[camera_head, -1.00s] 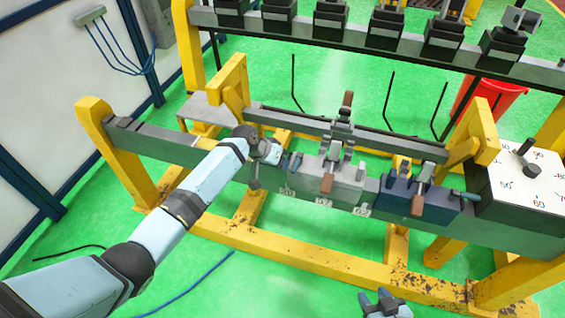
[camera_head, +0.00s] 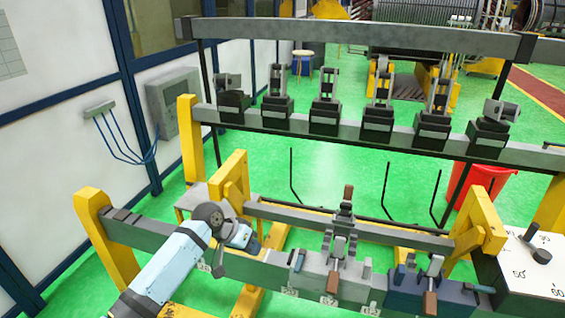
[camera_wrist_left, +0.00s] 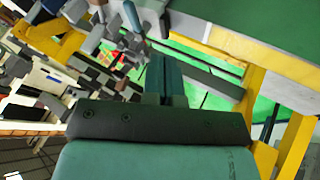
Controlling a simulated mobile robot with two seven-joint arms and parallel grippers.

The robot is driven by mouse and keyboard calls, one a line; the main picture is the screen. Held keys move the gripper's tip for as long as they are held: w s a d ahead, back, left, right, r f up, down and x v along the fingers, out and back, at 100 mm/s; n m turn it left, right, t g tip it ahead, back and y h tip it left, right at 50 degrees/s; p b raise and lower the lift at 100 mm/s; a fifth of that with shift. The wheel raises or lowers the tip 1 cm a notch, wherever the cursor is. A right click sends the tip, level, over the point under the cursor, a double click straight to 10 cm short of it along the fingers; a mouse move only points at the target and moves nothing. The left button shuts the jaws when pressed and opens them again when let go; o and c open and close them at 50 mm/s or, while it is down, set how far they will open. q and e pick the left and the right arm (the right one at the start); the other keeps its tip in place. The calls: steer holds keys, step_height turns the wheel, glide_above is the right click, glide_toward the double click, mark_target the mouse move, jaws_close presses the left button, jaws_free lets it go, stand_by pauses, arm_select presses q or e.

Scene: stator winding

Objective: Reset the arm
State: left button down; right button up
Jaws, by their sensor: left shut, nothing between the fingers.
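My left arm reaches up from the bottom left in the head view, with pale blue links and a dark wrist joint. My left gripper (camera_head: 254,247) is above the left part of the grey fixture beam (camera_head: 150,237). It is shut and empty. In the left wrist view its two fingers (camera_wrist_left: 165,78) lie together beyond the dark gripper body. My right gripper is out of view.
A grey clamp block (camera_head: 330,282) and a dark blue clamp block (camera_head: 432,290) sit on the beam right of my left gripper. Yellow posts (camera_head: 92,210) flank it. A rail with several black clamps (camera_head: 325,115) stands behind. A red bin (camera_head: 470,180) is at right.

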arm_select(q)
steer(key=s+a+f+n+t+y, duration=0.15)
steer(key=s+f+t, duration=0.25)
steer(key=s+f, duration=1)
steer(key=s+a+t+y, duration=0.1)
steer(key=s+a+t, duration=0.1)
steer(key=s, duration=0.7)
steer(key=s+a+t+y, duration=0.1)
steer(key=s+a, duration=0.3)
steer(key=s, duration=0.5)
steer(key=shift+s+a+r+n+t, duration=0.3)
steer(key=shift+s+r+n+t, duration=0.1)
steer(key=shift+t, duration=0.3)
